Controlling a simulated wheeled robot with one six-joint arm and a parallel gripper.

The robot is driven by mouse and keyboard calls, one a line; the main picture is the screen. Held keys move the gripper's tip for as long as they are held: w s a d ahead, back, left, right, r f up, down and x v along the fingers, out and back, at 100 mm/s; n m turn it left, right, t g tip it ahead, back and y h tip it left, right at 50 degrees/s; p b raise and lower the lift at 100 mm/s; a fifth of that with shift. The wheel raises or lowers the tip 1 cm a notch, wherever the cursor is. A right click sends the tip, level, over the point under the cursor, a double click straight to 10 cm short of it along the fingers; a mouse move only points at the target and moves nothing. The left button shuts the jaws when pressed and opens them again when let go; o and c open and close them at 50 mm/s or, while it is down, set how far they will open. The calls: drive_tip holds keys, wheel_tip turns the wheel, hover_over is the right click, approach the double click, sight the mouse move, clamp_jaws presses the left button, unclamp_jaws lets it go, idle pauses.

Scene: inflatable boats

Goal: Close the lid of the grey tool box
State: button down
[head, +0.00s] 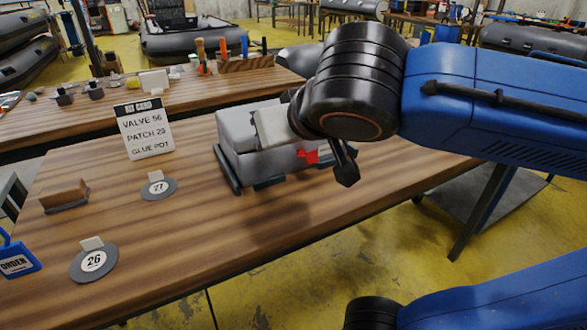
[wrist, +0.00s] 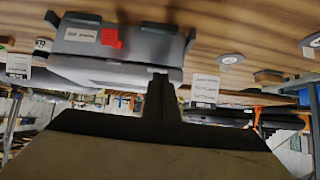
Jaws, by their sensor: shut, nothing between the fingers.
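The grey tool box (head: 233,150) stands on the wooden workbench, with a red latch (head: 308,156) on its front. In the wrist view the box (wrist: 150,45) appears upside down, with the latch (wrist: 112,38) beside a pale label. Its lid (wrist: 105,72) looks lowered over the body, but I cannot tell whether it is fully shut. My gripper (wrist: 160,80) is shut and empty, its dark fingers overlapping the lid's edge in the wrist view. Contact is unclear. In the head view my arm covers the box's right part and the fingertips are hidden.
A kit card (head: 147,130) stands left of the box. Round number markers 27 (head: 158,190) and 26 (head: 94,264) and a small brown block (head: 65,196) are farther left. A second bench (head: 190,88) with tools stands behind.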

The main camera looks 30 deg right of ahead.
drive_tip(key=s+f, duration=0.2)
drive_tip(key=s, duration=0.4)
idle(1.1)
drive_tip(key=shift+s+f, duration=0.2)
drive_tip(key=shift+s, duration=0.2)
